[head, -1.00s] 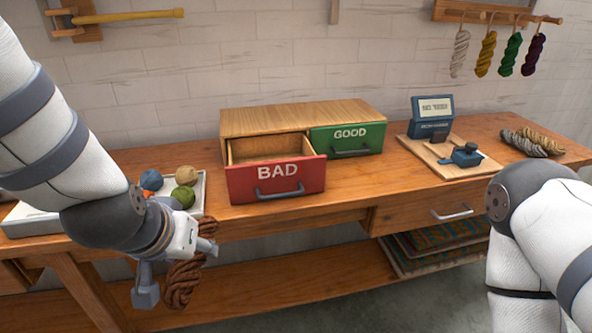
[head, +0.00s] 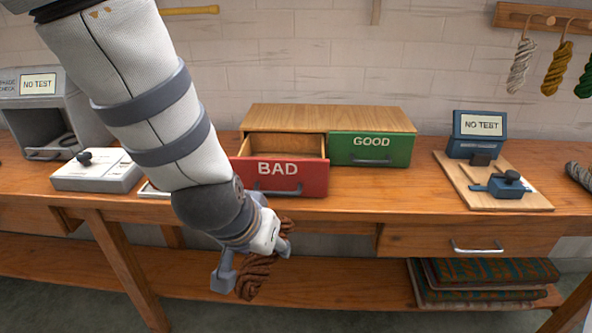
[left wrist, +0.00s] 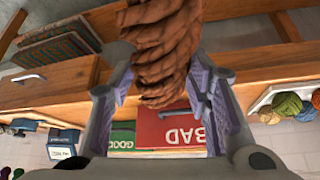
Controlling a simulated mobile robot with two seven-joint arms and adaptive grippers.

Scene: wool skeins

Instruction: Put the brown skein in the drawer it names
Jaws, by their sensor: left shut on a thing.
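My left gripper (head: 254,267) is shut on the brown skein (head: 258,274) and holds it in the air in front of the bench's front edge. In the left wrist view the brown skein (left wrist: 165,55) lies between the two fingers (left wrist: 165,90). The red BAD drawer (head: 290,178) is pulled open, and the part of its inside that shows looks empty. It also shows in the left wrist view (left wrist: 170,128). The green GOOD drawer (head: 370,150) beside it is shut. My right gripper is not in view.
A blue device (head: 478,133) reading NO TEST stands on a wooden board (head: 463,183) at the right. A grey box (head: 55,115), also reading NO TEST, and a white device (head: 95,172) are at the left. Yarn balls (left wrist: 285,105) show in the left wrist view. Skeins hang on wall pegs.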

